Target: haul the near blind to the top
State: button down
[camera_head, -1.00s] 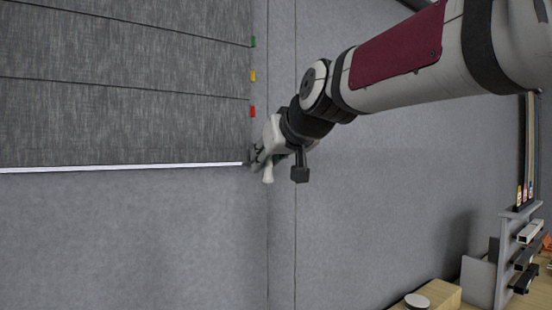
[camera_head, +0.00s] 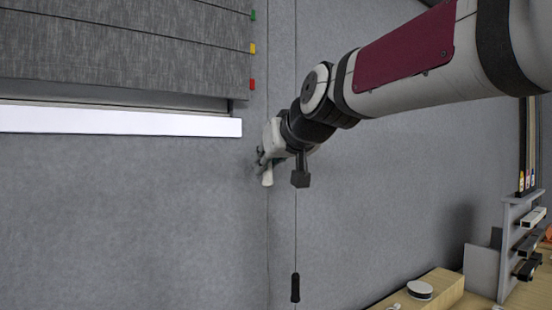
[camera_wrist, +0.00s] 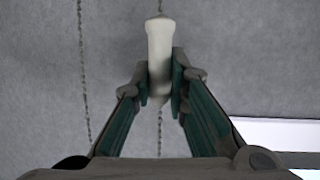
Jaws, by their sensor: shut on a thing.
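The grey fabric blind (camera_head: 120,55) fills the upper left of the head view. Its lower edge hangs a little below the red tab (camera_head: 252,84), and its top is out of frame. My gripper (camera_head: 262,162) is beside the wall, right of and below the blind's lower corner. It is shut on a cream handle (camera_wrist: 160,50) on a thin cord; the handle's lower end also shows in the head view (camera_head: 267,179). A second cord (camera_wrist: 82,80) runs apart to the left in the wrist view. A black cord handle (camera_head: 295,287) hangs lower right of my gripper in the head view.
A bright white strip (camera_head: 110,122) lies below the blind. A yellow tab (camera_head: 253,48) and a green tab (camera_head: 253,15) are above the red one. A wooden block (camera_head: 445,286) and a grey rack (camera_head: 505,235) stand at lower right.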

notch_tip(320, 180, down, 35)
jog(key=b, duration=2.6)
jog(key=shift+r, duration=0.2)
jog(key=c, duration=1.8)
grip_release()
jog(key=v, duration=1.2)
jog(key=shift+r, duration=0.25)
jog(key=shift+w, duration=0.1)
